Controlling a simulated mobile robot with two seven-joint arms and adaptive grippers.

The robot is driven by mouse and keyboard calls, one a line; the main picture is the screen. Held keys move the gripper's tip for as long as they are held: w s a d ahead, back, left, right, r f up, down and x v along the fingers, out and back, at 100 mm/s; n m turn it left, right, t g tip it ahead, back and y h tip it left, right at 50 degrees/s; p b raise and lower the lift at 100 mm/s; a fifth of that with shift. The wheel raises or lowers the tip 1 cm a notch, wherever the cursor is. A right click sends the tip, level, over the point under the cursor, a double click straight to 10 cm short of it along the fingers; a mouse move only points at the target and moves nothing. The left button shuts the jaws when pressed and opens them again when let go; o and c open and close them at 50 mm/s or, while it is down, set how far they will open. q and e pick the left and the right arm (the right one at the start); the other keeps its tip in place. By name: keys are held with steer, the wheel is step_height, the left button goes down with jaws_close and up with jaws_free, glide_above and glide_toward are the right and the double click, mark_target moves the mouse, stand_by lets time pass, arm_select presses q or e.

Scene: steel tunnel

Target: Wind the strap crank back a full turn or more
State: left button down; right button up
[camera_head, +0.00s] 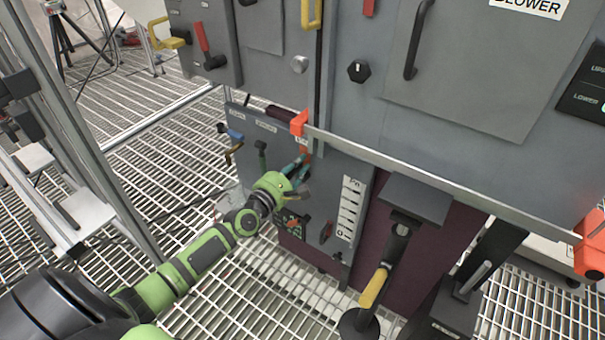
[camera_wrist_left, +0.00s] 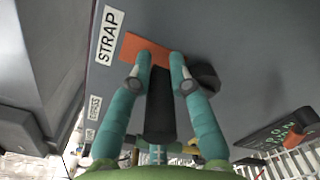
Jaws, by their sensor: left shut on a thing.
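The strap crank shows in the left wrist view as an orange arm (camera_wrist_left: 138,46) with a dark grip (camera_wrist_left: 160,112) and a black hub (camera_wrist_left: 206,76) to its right, on a grey panel beside a white STRAP label (camera_wrist_left: 108,36). My left gripper (camera_wrist_left: 162,75) has its two teal fingers shut on the dark grip, one on each side. In the head view my left gripper (camera_head: 298,168) reaches the lower grey panel from the left and hides most of the crank. My right gripper does not show.
A long metal bar (camera_head: 400,160) crosses above right. A yellow-banded lever (camera_head: 374,287) stands at front right. Grating floor (camera_head: 190,180) lies open to the left.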

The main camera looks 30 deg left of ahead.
mark_target(296, 158)
arm_select(q)
steer(key=a+n+b, duration=0.1)
steer(key=n, duration=0.2)
steer(key=shift+a+f, duration=0.15)
steer(key=shift+a, duration=0.05)
steer(key=shift+w+a+f+n+b, duration=0.15)
steer(key=shift+a+n+b, duration=0.1)
steer(key=shift+n, duration=0.45)
steer(key=shift+s+a+f+n+b, duration=0.1)
steer(key=shift+a+n+b, duration=0.15)
steer(key=shift+n, duration=0.45)
steer(key=shift+w+a+f+n+b, duration=0.15)
steer(key=shift+a+n+b, duration=0.1)
steer(key=shift+n, duration=0.45)
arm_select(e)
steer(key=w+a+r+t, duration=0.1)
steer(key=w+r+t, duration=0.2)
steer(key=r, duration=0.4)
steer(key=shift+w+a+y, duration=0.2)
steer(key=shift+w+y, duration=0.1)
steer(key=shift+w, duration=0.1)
arm_select(q)
steer(key=shift+s, duration=0.1)
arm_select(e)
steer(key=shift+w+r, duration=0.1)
arm_select(q)
steer(key=c, duration=1.1)
jaws_free()
